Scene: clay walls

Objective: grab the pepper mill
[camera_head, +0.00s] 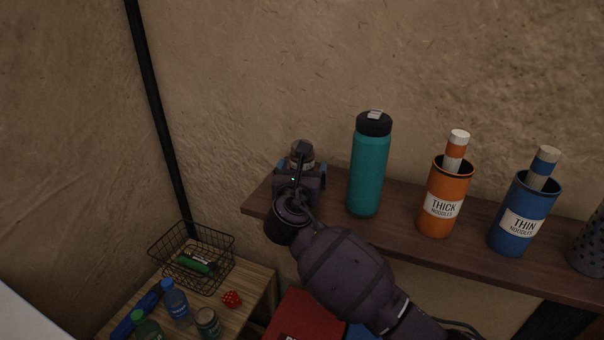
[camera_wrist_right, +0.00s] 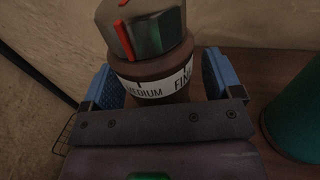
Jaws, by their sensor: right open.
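The pepper mill (camera_wrist_right: 150,70) has a faceted metallic top with red marks and a white ring reading MEDIUM and FINE. In the head view its top (camera_head: 302,148) shows at the left end of the wooden shelf (camera_head: 400,231), mostly hidden behind my right gripper (camera_head: 301,168). In the wrist view my right gripper (camera_wrist_right: 160,80) is open, with one blue finger on each side of the mill. A small gap shows by each finger; contact is not visible. The mill's lower part is hidden by the gripper body. My left gripper is not in view.
A teal bottle (camera_head: 367,170) stands just right of the mill, also in the wrist view (camera_wrist_right: 295,125). An orange noodle canister (camera_head: 443,195) and blue one (camera_head: 521,220) stand farther right. Below left, a small table holds a wire basket (camera_head: 190,256), bottles and a red die (camera_head: 231,299).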

